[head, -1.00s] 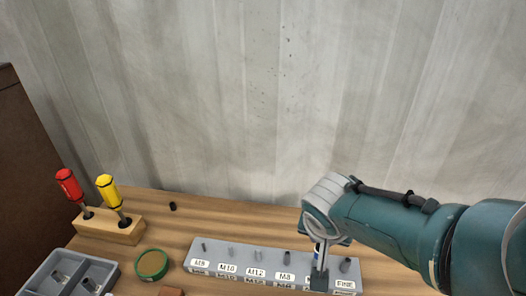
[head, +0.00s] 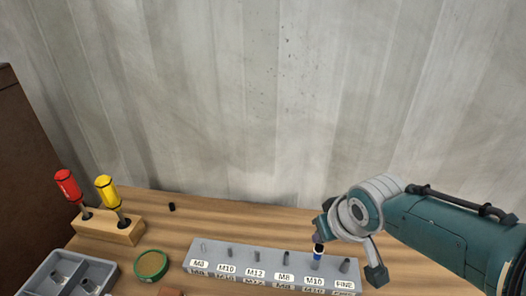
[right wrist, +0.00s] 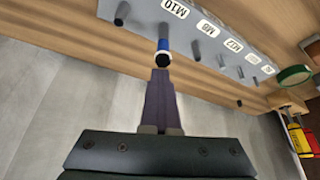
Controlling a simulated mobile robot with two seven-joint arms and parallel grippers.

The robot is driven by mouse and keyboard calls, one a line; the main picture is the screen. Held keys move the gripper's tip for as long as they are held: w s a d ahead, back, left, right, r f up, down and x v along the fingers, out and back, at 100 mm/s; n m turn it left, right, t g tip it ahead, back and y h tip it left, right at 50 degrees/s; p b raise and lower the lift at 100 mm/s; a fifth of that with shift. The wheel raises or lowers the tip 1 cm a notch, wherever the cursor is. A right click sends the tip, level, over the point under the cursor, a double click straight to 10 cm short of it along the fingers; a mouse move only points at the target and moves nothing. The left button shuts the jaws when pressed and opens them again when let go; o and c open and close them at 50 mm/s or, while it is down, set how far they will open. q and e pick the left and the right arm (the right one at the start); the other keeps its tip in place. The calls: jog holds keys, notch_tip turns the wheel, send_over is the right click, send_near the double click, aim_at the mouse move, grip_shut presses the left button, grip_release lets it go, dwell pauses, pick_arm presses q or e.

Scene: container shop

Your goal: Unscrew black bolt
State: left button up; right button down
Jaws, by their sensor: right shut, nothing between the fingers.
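A bolt with a black end and a blue and white band (head: 317,256) stands upright in the grey rack (head: 226,251), at the right-hand M10 label. It also shows in the right wrist view (right wrist: 163,50). My right gripper (head: 319,240) is shut and empty, its fingertips close to the bolt's black end. In the right wrist view its shut fingers (right wrist: 161,76) point at that end; I cannot tell whether they touch. Other dark pegs stand in the rack, including one at FINE (head: 345,266). My left gripper is not in view.
A wooden block (head: 112,228) holds a red screwdriver (head: 68,186) and a yellow one (head: 107,189). A green round tin (head: 151,264) and a grey divided tray (head: 72,274) lie at left. A small black piece (head: 172,206) lies behind. A corrugated wall (head: 250,100) rises at the back.

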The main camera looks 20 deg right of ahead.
jog(key=n+y, duration=0.1)
jog(key=n, duration=0.1)
jog(key=n+y, duration=0.1)
jog(key=n, duration=0.1)
jog(key=shift+s+a+f, duration=0.1)
jog(key=shift+s+f, duration=0.1)
jog(key=c, duration=1.6)
grip_release()
